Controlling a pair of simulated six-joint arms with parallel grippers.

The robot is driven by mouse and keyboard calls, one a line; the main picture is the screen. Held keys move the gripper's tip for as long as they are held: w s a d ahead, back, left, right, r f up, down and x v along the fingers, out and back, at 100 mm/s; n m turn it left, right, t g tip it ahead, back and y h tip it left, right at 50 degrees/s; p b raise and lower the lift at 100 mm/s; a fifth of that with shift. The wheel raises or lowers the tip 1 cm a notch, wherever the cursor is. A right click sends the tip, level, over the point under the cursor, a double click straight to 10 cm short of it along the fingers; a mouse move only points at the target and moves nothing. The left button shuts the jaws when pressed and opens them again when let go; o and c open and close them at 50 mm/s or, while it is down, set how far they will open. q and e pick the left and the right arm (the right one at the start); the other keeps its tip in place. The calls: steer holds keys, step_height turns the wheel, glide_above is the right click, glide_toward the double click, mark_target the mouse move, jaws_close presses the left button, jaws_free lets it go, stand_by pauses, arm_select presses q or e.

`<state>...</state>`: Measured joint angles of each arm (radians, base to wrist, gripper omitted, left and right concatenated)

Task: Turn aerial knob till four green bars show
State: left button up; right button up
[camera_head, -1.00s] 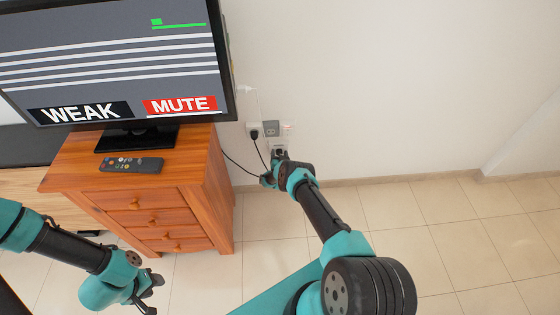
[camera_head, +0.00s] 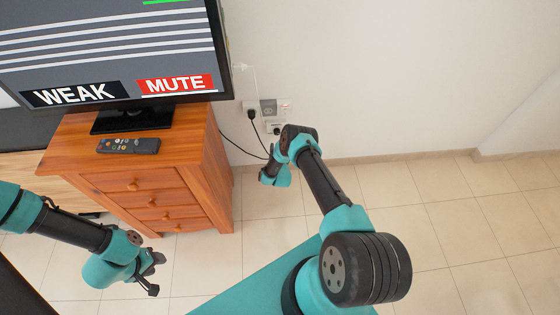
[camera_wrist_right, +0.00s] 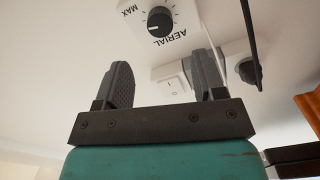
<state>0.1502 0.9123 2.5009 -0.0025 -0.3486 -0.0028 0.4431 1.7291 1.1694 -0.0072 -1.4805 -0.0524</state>
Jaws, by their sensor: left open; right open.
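The aerial knob (camera_wrist_right: 160,20) is black, on a white plate (camera_wrist_right: 190,12) marked AERIAL and MAX, upside down in the right wrist view. A pale pointer mark shows on the knob's left side. My right gripper (camera_wrist_right: 165,72) is open and empty, its fingertips short of the knob. In the head view its wrist (camera_head: 300,140) is by the wall and its fingers cannot be made out. My left gripper (camera_head: 154,274) is open and empty, low in front of the cabinet. The TV screen (camera_head: 100,50) reads WEAK and MUTE; a bit of green shows at the cropped top edge.
A white rocker switch (camera_wrist_right: 172,82) and a black plug (camera_wrist_right: 248,70) with a cord are close to the right fingers. A remote (camera_head: 128,146) lies on the wooden cabinet (camera_head: 190,135). The tiled floor (camera_head: 430,220) at right is clear.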

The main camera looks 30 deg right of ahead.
steer(key=v, duration=0.7)
steer(key=shift+s+a, duration=0.2)
steer(key=shift+s, duration=0.1)
steer(key=s+a+r+n+g+y, duration=0.3)
steer(key=a+r+g+y, duration=0.35)
steer(key=a+r, duration=0.2)
steer(key=s+a+r+n+g+y, duration=0.1)
steer(key=s+a+r+g+y, duration=0.1)
steer(key=s+a+r+g, duration=0.2)
steer(key=s+a+r+n+g+y, duration=0.2)
steer(key=s+r, duration=0.8)
steer(key=s, duration=0.8)
steer(key=a+g+y, duration=0.1)
steer(key=a+g, duration=0.1)
steer(key=g, duration=0.1)
steer(key=shift+s+r, duration=0.2)
steer(key=shift+s, duration=0.05)
